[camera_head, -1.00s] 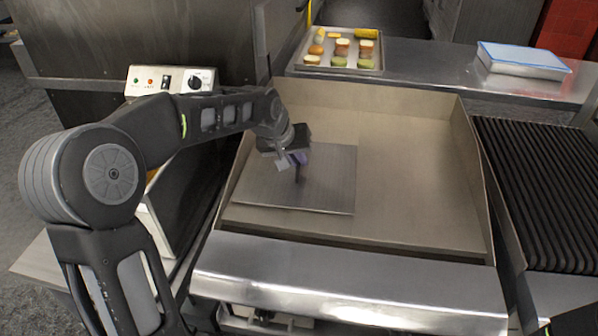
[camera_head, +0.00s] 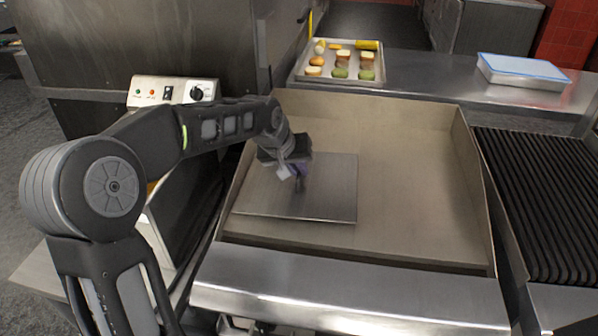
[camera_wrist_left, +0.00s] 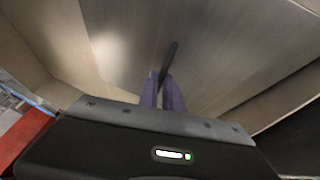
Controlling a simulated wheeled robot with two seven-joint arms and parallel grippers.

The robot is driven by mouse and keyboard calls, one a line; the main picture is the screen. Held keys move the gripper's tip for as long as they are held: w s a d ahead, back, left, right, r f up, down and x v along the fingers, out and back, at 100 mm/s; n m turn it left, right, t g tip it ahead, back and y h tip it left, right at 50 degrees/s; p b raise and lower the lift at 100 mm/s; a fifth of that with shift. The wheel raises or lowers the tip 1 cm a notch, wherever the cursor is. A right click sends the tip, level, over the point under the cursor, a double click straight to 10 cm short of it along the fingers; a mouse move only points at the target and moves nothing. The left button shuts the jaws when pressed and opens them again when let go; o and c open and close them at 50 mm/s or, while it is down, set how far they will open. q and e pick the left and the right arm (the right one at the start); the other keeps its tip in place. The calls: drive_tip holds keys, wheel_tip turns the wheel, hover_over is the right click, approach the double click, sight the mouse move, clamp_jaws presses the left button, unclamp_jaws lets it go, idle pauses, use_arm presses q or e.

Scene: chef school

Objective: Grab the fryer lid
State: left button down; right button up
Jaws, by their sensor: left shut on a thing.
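The fryer lid (camera_head: 325,190) is a flat, square metal plate over the left part of a shallow, walled metal pan. It also shows in the left wrist view (camera_wrist_left: 215,40), with its thin dark handle (camera_wrist_left: 169,60) standing out from it. My left gripper (camera_head: 300,172) is above the lid, its purple fingers (camera_wrist_left: 163,95) shut on the handle. I cannot tell whether the lid rests on the pan floor or is slightly raised. My right gripper is not in view.
The pan's right half (camera_head: 420,180) is empty, with raised walls around it. A ribbed grill (camera_head: 535,190) stands to the right. Behind are a tray of food pieces (camera_head: 310,78) and a blue-lidded container (camera_head: 523,70). A control box (camera_head: 172,90) is at the left.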

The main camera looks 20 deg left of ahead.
use_arm(q)
wheel_tip(320, 180, up, 18)
drive_tip(key=p, duration=0.1)
drive_tip(key=shift+f, duration=0.15)
idle(0.3)
